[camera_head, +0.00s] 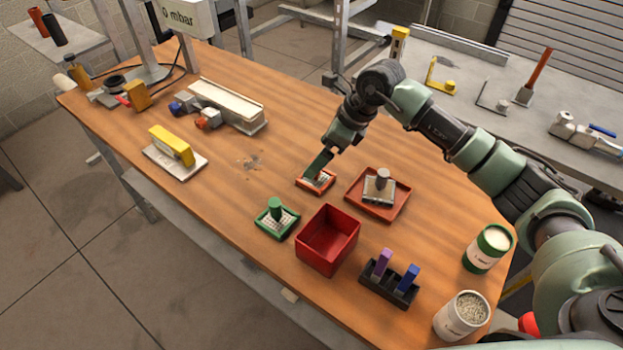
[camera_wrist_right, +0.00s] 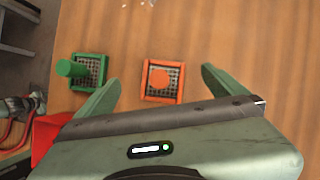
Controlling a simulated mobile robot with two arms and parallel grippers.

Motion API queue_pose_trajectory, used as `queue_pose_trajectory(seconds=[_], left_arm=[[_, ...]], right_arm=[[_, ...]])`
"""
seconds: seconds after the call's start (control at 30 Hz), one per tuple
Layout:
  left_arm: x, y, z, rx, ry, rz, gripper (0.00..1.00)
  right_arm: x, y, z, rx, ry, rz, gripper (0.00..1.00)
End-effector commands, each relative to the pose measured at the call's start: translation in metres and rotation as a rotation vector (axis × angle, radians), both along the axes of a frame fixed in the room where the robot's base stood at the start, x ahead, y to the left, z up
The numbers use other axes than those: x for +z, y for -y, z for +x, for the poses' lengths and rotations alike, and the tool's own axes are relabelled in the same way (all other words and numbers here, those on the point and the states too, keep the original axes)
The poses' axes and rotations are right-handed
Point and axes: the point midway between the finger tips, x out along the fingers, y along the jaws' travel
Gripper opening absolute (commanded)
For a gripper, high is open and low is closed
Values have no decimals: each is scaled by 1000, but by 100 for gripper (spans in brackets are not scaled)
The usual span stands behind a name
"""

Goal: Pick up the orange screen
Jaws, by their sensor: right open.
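The orange screen (camera_head: 328,187) is a small square orange frame with grey mesh, lying flat on the wooden table. In the right wrist view the orange screen (camera_wrist_right: 162,95) shows a round orange knob on its mesh. My right gripper (camera_head: 318,168) is over the orange screen and hides part of it in the head view. In the wrist view my right gripper (camera_wrist_right: 158,80) is open, with one finger to each side of the screen and nothing between them held. I cannot tell its exact height above the knob. My left gripper is not in view.
A green screen (camera_head: 277,221) with a green knob and a red bin (camera_head: 327,240) stand nearby. An orange-red tray (camera_head: 375,206) holds a metal block to the right. A black rack (camera_head: 388,288) and two cans are at the front.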

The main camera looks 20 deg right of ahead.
Motion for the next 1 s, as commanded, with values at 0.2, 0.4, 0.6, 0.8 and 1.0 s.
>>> queue_pose_trajectory(seconds=[0.2,0.4,0.6,0.8,1.0], left_arm=[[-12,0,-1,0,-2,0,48],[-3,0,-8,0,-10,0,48],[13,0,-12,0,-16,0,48],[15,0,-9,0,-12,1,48],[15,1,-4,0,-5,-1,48]], right_arm=[[-10,12,-1,-12,-37,-73,99],[-28,4,2,-11,-40,-72,99],[-53,-12,3,-9,-41,-70,99],[-73,-17,9,-10,-36,-71,99],[-75,-17,10,-9,-35,-72,99]])
